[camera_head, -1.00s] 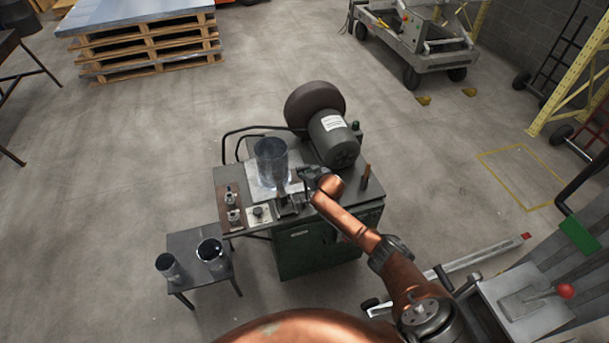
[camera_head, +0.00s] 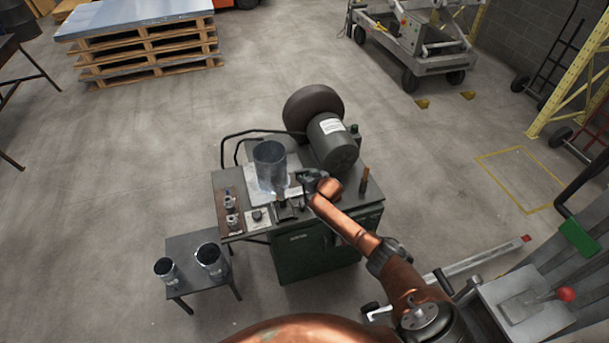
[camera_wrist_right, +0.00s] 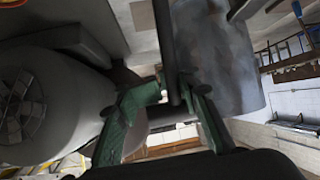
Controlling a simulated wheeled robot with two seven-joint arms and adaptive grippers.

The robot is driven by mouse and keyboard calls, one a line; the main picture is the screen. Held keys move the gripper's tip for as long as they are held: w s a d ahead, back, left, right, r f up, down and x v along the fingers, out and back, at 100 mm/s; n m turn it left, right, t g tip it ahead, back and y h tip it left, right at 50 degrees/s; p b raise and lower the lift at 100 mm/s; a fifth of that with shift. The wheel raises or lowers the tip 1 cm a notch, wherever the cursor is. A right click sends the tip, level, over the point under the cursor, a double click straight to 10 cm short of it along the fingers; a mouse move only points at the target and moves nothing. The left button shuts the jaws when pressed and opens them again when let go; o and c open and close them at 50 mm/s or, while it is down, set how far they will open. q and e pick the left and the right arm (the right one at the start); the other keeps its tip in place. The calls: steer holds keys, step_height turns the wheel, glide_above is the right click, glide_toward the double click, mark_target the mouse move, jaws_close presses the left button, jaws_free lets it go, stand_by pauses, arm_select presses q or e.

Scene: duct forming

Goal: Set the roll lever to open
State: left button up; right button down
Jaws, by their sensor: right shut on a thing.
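The forming machine (camera_head: 310,245) is a dark green cabinet with a grey top. My right gripper (camera_head: 301,184) is over its top, just right of an upright metal duct cylinder (camera_head: 270,167). In the right wrist view, the green fingers (camera_wrist_right: 173,97) close around a thin dark rod (camera_wrist_right: 166,45), which looks like the roll lever. The rod stands roughly upright in that picture. The fingers hide its gripped part, and I cannot tell its open or closed setting. The cylinder also shows in the right wrist view (camera_wrist_right: 215,55). My left gripper is out of view.
A grey motor (camera_head: 333,143) stands behind my right gripper. A brown-handled post (camera_head: 364,180) rises at the top's right edge. Small fittings sit on a brown plate (camera_head: 228,196) at the left. A low side table (camera_head: 190,247) holds two short ducts. Floor around is mostly clear.

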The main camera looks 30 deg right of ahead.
steer(key=shift+w+a+r, duration=0.2)
steer(key=shift+a+r, duration=0.1)
steer(key=shift+a, duration=0.15)
steer(key=shift+w+a+r, duration=0.2)
steer(key=shift+a+r, duration=0.05)
steer(key=shift+a, duration=0.15)
steer(key=c, duration=1.9)
jaws_free()
steer(key=shift+a, duration=0.1)
steer(key=o, duration=0.7)
steer(key=shift+d+r, duration=0.2)
steer(key=shift+c, duration=0.2)
steer(key=o, duration=0.6)
steer(key=shift+s+d+f, duration=0.25)
steer(key=shift+f, duration=0.05)
steer(key=shift+c, duration=0.2)
steer(key=shift+s, duration=0.1)
steer(key=shift+s+r, duration=0.1)
steer(key=shift+s, duration=0.15)
steer(key=v, duration=1.1)
steer(key=shift+s, duration=0.2)
steer(key=shift+d, duration=0.1)
